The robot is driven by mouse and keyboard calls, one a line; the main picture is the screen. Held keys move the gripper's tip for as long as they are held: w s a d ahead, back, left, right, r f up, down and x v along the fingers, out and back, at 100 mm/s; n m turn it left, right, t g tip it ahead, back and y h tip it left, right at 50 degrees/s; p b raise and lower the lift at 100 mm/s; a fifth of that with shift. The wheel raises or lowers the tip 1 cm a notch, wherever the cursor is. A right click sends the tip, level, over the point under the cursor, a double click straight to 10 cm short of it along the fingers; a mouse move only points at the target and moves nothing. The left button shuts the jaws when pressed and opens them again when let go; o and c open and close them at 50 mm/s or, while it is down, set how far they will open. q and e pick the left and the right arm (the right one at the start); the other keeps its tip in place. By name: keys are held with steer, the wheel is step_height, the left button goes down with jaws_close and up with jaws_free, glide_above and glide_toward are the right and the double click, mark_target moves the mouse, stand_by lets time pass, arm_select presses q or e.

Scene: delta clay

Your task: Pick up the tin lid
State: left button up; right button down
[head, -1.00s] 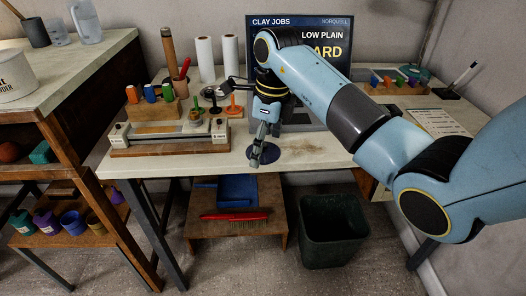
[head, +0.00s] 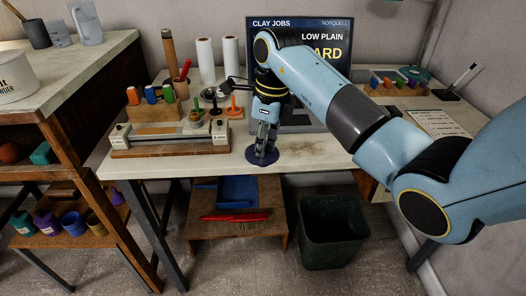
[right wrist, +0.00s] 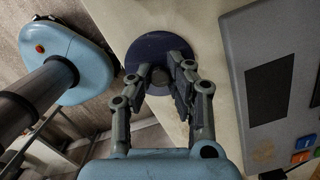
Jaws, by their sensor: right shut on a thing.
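A round dark blue lid (head: 262,156) lies flat near the front edge of the work table, under my right gripper. It also shows in the right wrist view (right wrist: 142,50), a disc with a raised knob in its middle. My right gripper (head: 263,146) points down from above and is shut on the lid's knob. In the right wrist view the two fingers (right wrist: 160,82) stand on either side of the knob and partly hide it. My left gripper is in neither view.
A slab roller board (head: 170,138) lies left of the lid, with tools and orange, green and blue handled pieces behind it. A dark sign panel (head: 300,60) stands behind. Below are a low shelf with a red brush (head: 234,215) and a dark bin (head: 333,230).

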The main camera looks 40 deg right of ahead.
steer(key=shift+s+d+f, duration=0.1)
steer(key=shift+s+f, duration=0.05)
steer(key=shift+d+r, duration=0.1)
steer(key=shift+r, duration=0.5)
step_height(320, 180, up, 3)
steer(key=shift+p, duration=0.35)
steer(key=s+d+r+p, duration=0.1)
steer(key=s+d+r, duration=0.1)
steer(key=s+r, duration=0.5)
steer(key=s, duration=0.4)
steer(key=shift+p, duration=0.35)
